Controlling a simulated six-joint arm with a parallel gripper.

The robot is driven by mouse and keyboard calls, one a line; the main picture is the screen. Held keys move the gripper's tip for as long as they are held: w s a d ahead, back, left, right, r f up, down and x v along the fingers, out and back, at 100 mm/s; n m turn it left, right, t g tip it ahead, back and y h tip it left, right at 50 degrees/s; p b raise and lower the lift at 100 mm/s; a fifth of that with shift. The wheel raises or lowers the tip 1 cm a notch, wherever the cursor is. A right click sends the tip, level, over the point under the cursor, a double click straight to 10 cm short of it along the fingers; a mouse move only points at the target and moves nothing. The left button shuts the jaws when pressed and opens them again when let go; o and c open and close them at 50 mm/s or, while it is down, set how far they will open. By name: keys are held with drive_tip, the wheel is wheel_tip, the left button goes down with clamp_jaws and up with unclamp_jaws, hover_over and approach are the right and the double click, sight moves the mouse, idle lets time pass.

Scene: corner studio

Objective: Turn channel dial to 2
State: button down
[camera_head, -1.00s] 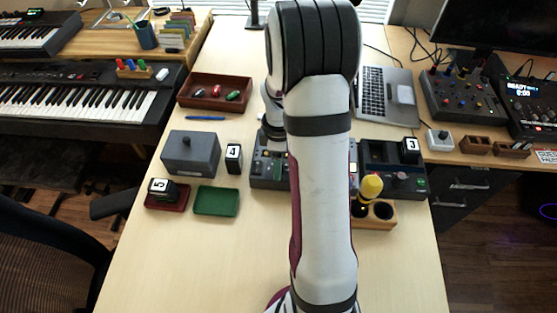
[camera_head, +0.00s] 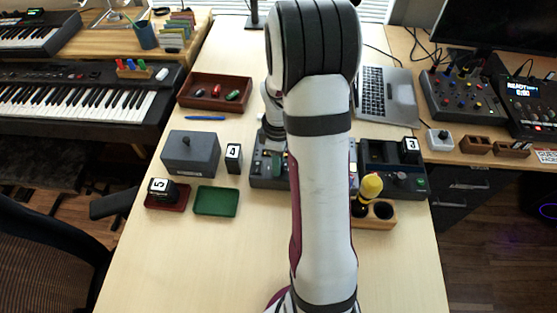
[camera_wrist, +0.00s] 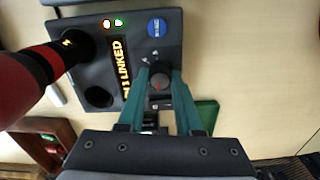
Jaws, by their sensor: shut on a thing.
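The channel dial (camera_wrist: 160,84) is a small round knob with a reddish mark. It sits on a dark panel (camera_wrist: 130,40) in the wrist view. My gripper (camera_wrist: 160,74) has its two teal fingers on either side of the dial and is shut on it. The fingers partly cover the dial's surrounding marks, so I cannot read its setting. The panel's amber display (camera_wrist: 122,65) reads "LINKED". In the head view my arm covers much of the panel (camera_head: 262,178).
A large dark-and-red cylinder (camera_wrist: 22,95) stands close at left in the wrist view. A green tray (camera_head: 216,201), a grey lidded box (camera_head: 190,158) and a number 4 block (camera_head: 233,152) stand left of the panel.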

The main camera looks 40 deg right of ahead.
drive_tip(key=m, duration=0.6)
drive_tip(key=shift+m, duration=0.3)
idle(0.4)
drive_tip(key=c, duration=0.6)
unclamp_jaws()
wheel_tip(320, 180, up, 16)
drive_tip(key=shift+f, duration=0.1)
